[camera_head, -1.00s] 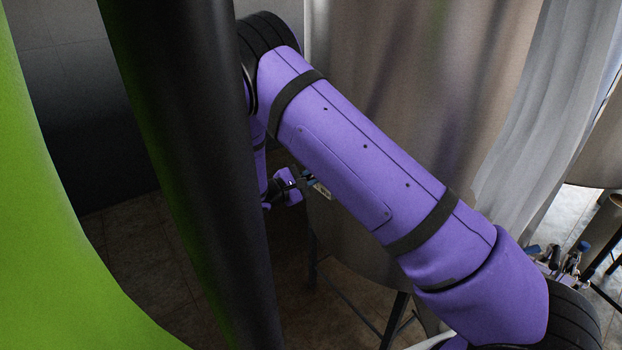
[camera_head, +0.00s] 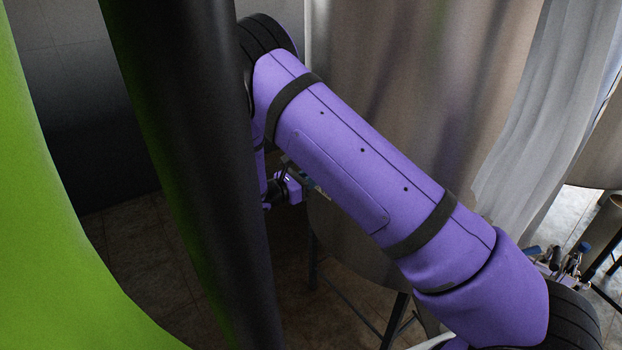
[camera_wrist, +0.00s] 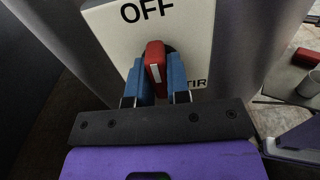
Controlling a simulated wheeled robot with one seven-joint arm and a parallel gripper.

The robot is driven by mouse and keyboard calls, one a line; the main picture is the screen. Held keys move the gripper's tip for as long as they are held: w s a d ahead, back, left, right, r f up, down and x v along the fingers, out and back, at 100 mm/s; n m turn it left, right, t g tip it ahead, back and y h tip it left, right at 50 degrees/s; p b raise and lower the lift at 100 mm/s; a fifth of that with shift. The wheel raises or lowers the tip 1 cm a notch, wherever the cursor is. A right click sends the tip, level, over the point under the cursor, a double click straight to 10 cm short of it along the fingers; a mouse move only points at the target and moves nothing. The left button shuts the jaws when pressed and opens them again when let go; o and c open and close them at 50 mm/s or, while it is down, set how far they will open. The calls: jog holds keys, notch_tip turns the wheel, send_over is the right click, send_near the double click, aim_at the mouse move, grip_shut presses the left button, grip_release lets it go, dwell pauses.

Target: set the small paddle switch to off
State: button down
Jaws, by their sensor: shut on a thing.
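The small paddle switch (camera_wrist: 155,62) is a red lever with a pale stripe on a white plate (camera_wrist: 195,30). The plate reads "OFF" above the lever, and "TIR" shows at its lower right, partly hidden by a finger. My gripper (camera_wrist: 158,82) has its two blue fingers on either side of the red lever, shut on it. The lever stands nearly upright in the wrist view, its top below the "OFF" lettering. In the head view my gripper (camera_head: 302,178) is small and partly behind my purple arm, and the switch cannot be made out there.
A large steel tank (camera_head: 400,60) on dark legs stands behind my arm. A pale curtain-like sheet (camera_head: 535,110) hangs at the right. Red and grey items (camera_wrist: 305,70) show at the right of the wrist view. Tiled floor is open below the tank.

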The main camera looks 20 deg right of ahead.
dwell(0.5)
jog(key=c, duration=1.1)
grip_release()
jog(key=v, duration=1.1)
jog(key=s+d+r+m+g+y, duration=0.3)
jog(key=s+d+r+m+y, duration=0.15)
jog(key=s+d+r, duration=0.35)
jog(key=s+d+r+m+g+y, duration=0.35)
jog(key=d+r+m, duration=0.25)
jog(key=r, duration=0.5)
jog(key=s+d+r+m+t+y, duration=0.1)
jog(key=s+r+m+t+y, duration=0.1)
jog(key=s, duration=0.5)
jog(key=s+d+r+m+t+y, duration=0.1)
jog(key=s+r+m+y, duration=0.3)
jog(key=s, duration=0.4)
jog(key=s+d+r+m+t+y, duration=0.1)
jog(key=s+r+m+t+y, duration=0.2)
jog(key=s, duration=0.5)
jog(key=shift+d+r+m+t, duration=0.15)
jog(key=shift+r+m+t, duration=0.2)
jog(key=shift+r+m, duration=0.4)
